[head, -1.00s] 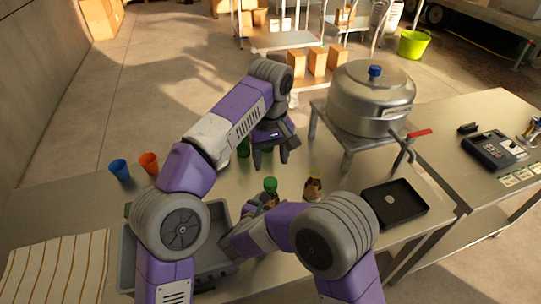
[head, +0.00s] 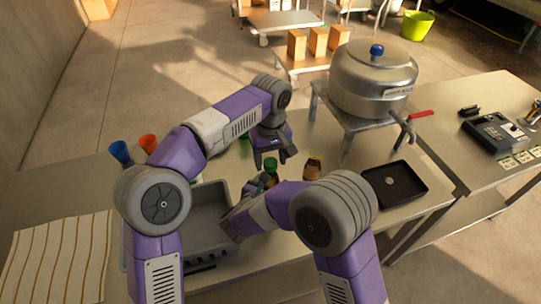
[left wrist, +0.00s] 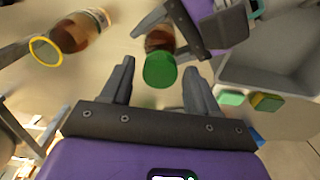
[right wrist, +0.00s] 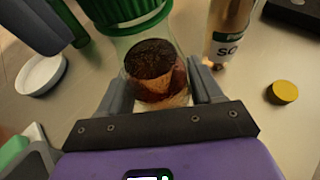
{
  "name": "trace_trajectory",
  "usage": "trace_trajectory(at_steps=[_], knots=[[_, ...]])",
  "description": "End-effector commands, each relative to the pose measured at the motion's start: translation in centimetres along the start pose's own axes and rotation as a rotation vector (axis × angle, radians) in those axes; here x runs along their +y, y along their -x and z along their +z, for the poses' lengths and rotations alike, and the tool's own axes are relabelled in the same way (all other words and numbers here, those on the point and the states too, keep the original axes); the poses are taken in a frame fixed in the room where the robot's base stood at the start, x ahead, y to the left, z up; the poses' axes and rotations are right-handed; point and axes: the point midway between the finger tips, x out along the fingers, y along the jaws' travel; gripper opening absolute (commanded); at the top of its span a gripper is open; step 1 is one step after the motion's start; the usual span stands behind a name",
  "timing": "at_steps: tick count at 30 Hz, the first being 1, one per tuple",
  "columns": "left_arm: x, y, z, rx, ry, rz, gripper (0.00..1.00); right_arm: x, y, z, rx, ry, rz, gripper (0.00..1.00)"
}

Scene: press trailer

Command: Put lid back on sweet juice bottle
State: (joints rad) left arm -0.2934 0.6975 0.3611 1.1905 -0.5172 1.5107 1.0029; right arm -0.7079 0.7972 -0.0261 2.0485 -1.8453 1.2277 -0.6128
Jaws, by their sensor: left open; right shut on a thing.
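A brown bottle with a green lid on its top (head: 270,163) stands near the table's middle, and its lid shows as a solid green disc in the left wrist view (left wrist: 160,71). My right gripper (right wrist: 158,72) is shut on this bottle's body below the lid. Its label cannot be read. My left gripper (head: 272,158) is open and empty, with its fingers pointing down around and close above the green lid. A second amber bottle (head: 313,168) stands to the right, its open mouth ringed yellow (left wrist: 46,51); its label starts with "SO" in the right wrist view (right wrist: 232,32).
A yellow cap (right wrist: 282,92) and a white round lid (right wrist: 42,75) lie on the table. A grey bin (head: 207,215) is at left, blue (head: 120,152) and orange (head: 147,143) cups behind it. A black tray (head: 394,184) and a stand with a large pot (head: 372,80) are right.

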Motion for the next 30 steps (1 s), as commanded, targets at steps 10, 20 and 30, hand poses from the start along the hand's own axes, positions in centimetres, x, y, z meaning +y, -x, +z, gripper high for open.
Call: trace_trajectory(at_steps=[10,20,30], knots=[[-0.01,0.03,-0.01,0.000,0.000,0.000,0.14,0.02,0.01,0.02,0.000,-0.001,0.000,0.00],[-0.01,0.03,-0.01,0.000,-0.172,0.000,0.02,0.01,0.01,0.02,0.000,-0.001,0.000,0.00],[-0.01,-0.01,-0.01,0.000,-0.832,0.000,0.02,0.01,0.01,0.02,0.000,-0.001,0.000,0.00]])
